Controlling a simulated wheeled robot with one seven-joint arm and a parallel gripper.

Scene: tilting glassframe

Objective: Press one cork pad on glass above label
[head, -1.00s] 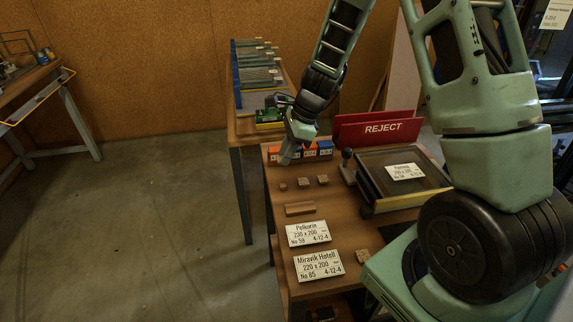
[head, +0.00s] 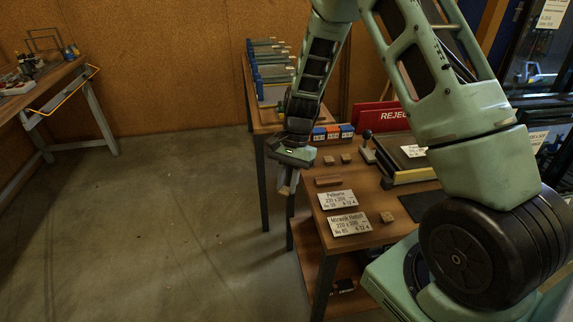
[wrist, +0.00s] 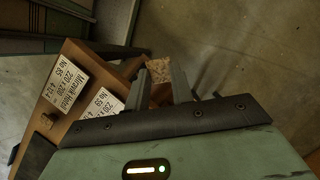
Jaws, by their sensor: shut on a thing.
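My gripper (head: 287,184) is shut on a cork pad (wrist: 158,68), seen speckled brown between the fingers in the wrist view. It is over the floor, off the left edge of the table. The dark glass pane in its frame (head: 392,141) lies at the table's right side, bearing a white label (head: 413,151). My arm hides much of the pane and part of the label.
Two printed white cards, Pelkorin (head: 338,200) and Miravik Hotell (head: 348,223), lie on the table (head: 325,258) near a wooden block (head: 328,181). A black-knobbed lever (head: 367,147) stands left of the frame. A red REJECT holder (head: 378,115) is behind. Floor at left is clear.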

